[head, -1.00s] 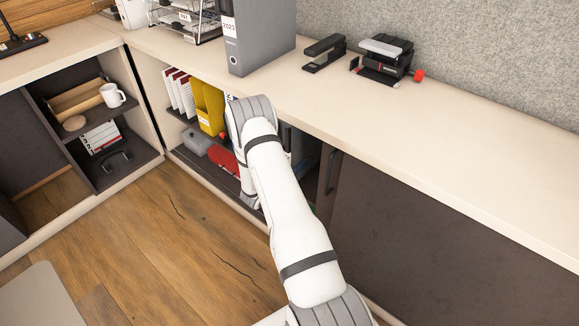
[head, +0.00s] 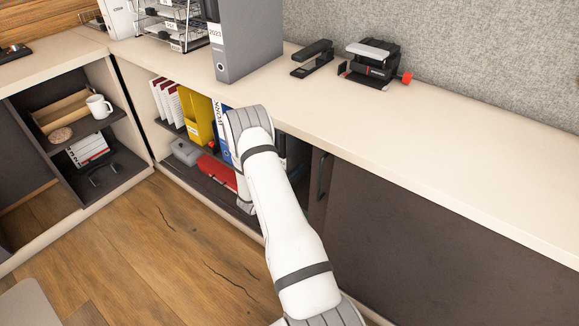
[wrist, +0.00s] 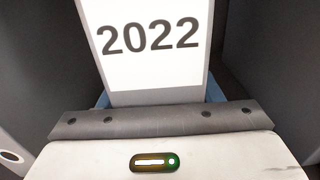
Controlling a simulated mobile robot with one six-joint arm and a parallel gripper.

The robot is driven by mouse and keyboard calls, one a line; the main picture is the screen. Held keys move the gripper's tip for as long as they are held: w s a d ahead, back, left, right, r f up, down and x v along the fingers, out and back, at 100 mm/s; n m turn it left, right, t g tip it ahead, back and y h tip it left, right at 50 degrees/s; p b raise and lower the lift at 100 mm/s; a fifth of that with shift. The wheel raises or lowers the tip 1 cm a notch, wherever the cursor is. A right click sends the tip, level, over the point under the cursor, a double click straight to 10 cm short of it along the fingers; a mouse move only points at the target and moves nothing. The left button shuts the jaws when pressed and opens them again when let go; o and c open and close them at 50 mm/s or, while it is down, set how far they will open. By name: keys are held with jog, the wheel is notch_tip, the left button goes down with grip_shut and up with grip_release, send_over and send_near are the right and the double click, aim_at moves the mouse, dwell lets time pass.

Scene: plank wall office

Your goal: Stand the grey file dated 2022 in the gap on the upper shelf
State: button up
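The grey file dated 2022 (wrist: 152,92) fills the middle of the wrist view, its white label upright and slightly tilted. My gripper (wrist: 158,99) is right at the lower part of its spine, with blue finger parts pressed against both sides, so it looks shut on the file. Dark cabinet walls stand to either side. In the head view, my arm reaches into the open cabinet, hiding the gripper, this file and the gap. The upper shelf (head: 172,127) holds white-and-red files (head: 168,102), a yellow file (head: 197,118) and a blue file (head: 216,120) left of my arm.
A grey file dated 2023 (head: 247,45) stands on the counter (head: 400,125) above. A stapler (head: 312,58) and a hole punch (head: 368,64) are to its right. A red case (head: 217,171) lies on the lower shelf. A dark door (head: 420,240) closes the cabinet's right part.

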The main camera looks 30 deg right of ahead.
jog(key=o, duration=0.3)
jog(key=shift+f, duration=0.1)
jog(key=shift+o, duration=0.2)
jog(key=shift+s, duration=0.1)
jog(key=p+v, duration=0.2)
jog(key=v, duration=0.5)
jog(key=shift+a, duration=0.4)
